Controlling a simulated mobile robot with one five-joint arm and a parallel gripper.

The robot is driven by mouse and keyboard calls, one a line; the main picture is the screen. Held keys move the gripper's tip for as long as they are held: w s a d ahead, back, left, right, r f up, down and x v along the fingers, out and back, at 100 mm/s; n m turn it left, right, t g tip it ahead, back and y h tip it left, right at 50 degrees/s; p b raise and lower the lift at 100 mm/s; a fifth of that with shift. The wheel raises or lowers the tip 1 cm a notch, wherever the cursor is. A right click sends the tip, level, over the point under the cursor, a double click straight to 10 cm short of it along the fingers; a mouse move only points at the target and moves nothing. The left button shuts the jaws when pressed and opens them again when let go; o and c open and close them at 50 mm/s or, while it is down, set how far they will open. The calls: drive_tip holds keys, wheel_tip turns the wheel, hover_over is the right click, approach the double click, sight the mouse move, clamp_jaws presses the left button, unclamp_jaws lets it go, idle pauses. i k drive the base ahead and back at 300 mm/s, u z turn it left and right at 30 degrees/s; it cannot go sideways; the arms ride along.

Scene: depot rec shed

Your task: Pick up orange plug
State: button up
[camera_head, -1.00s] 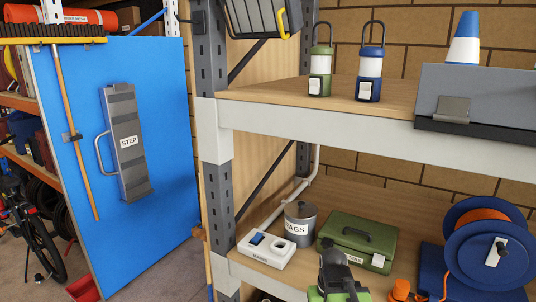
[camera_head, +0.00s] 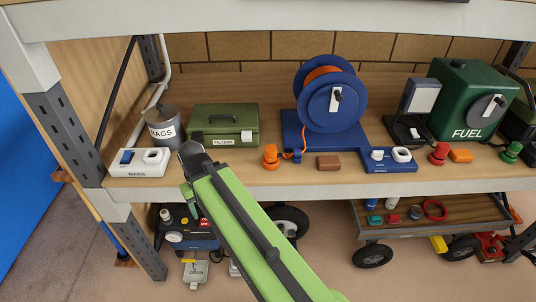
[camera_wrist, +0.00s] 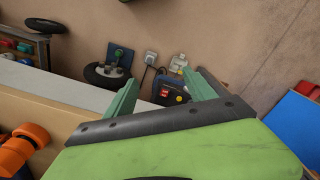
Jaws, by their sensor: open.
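The orange plug (camera_head: 270,158) stands upright on the wooden shelf, in front of the blue cable reel and right of the green filters box. In the wrist view, an orange ribbed object at the left edge (camera_wrist: 22,146) looks like the same plug, partly cut off. My gripper (camera_wrist: 165,92) is open and empty in the wrist view, its two green fingers spread apart over the view of the floor and shelf edge. In the head view my arm reaches up to the shelf's front edge, left of the plug and apart from it; its fingers are hard to make out.
A mains socket box (camera_head: 138,162), rags tin (camera_head: 163,123) and filters box (camera_head: 224,122) stand left. Right are the blue reel (camera_head: 327,105), a brown block (camera_head: 328,162), a blue socket box (camera_head: 388,160) and a red plug (camera_head: 438,154). The upper shelf (camera_head: 250,18) hangs above.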

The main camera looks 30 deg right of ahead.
sight(271, 155)
drive_tip(key=u, duration=0.05)
drive_tip(key=k, duration=0.65)
drive_tip(key=u, duration=0.1)
drive_tip(key=i, duration=1.1)
drive_tip(key=u, duration=0.55)
